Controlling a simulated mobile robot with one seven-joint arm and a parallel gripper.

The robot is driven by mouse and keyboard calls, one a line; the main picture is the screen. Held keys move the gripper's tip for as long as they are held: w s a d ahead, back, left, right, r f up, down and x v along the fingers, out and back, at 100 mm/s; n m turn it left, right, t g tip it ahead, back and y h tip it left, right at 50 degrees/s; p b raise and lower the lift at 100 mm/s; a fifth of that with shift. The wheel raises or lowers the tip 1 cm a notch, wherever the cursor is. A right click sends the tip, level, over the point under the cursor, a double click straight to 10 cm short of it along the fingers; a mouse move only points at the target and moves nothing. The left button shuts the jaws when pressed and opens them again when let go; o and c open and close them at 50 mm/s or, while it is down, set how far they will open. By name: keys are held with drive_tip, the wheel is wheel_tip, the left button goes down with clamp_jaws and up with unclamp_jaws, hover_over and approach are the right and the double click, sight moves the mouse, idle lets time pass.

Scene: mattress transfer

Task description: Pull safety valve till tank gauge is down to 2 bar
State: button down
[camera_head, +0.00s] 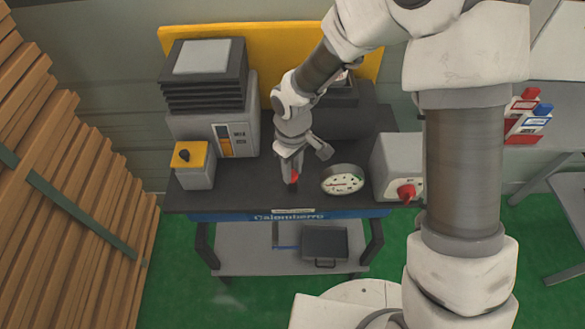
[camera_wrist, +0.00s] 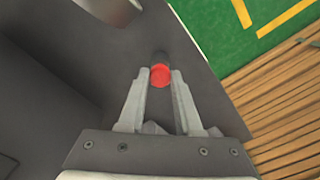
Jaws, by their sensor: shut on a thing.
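My gripper (camera_head: 291,174) points down over the dark workbench top and is shut on a small red-ended part, which I take for the safety valve's pull (camera_head: 295,177). In the wrist view the red round end (camera_wrist: 160,76) sits between the fingertips of my gripper (camera_wrist: 160,82), with a dark stem beyond it. The gauge (camera_head: 343,179) is a round white dial in a metal rim, just right of my gripper. Its marks are too small to read. I cannot clearly make out the tank; a dark body (camera_head: 345,125) behind is partly hidden by my arm.
A yellow-topped box with a black knob (camera_head: 193,163) and a grey machine (camera_head: 207,105) stand left on the bench (camera_head: 240,200). A grey box with a red knob (camera_head: 398,168) stands right of the gauge. Wooden slats (camera_head: 60,180) rise at far left.

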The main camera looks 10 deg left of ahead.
sight(293, 174)
drive_tip(key=shift+r+p, duration=0.35)
drive_tip(key=shift+r, duration=0.5)
drive_tip(key=c, duration=0.6)
unclamp_jaws()
drive_tip(key=shift+f, duration=0.1)
wheel_tip(293, 174, up, 18)
drive_tip(key=shift+f+p, duration=0.25)
drive_tip(key=shift+p, duration=0.2)
drive_tip(key=shift+d, duration=0.1)
